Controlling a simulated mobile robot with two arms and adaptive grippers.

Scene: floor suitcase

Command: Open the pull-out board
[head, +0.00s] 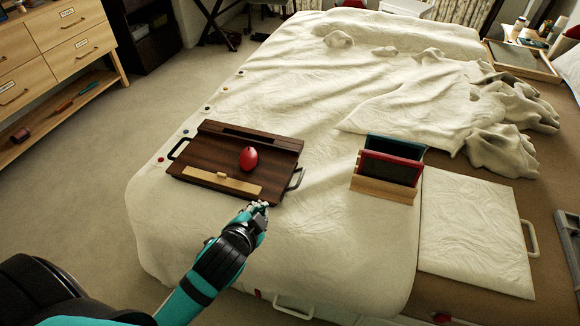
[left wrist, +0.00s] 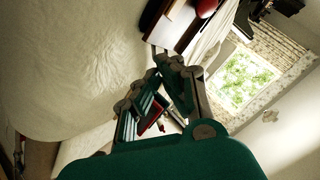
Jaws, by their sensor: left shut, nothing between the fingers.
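My left gripper (head: 259,207) is shut and empty, just in front of the front right corner of a dark wooden tray board (head: 215,160) on the bed. The fingers also show in the left wrist view (left wrist: 166,70). The tray has metal handles on both sides and a red egg-shaped object (head: 248,158) on top. A flat white panel (head: 470,232) with a pale handle (head: 530,238) lies at the bed's right side. A white handle (head: 293,308) shows low on the bed's front. I cannot tell which is the pull-out board. My right gripper is not in view.
The bed (head: 180,225) has a rumpled white cover. A wooden holder with dark upright panels (head: 390,168) stands right of the tray. A drawer unit (head: 60,45) is at the far left. The carpet (head: 75,200) left of the bed is clear.

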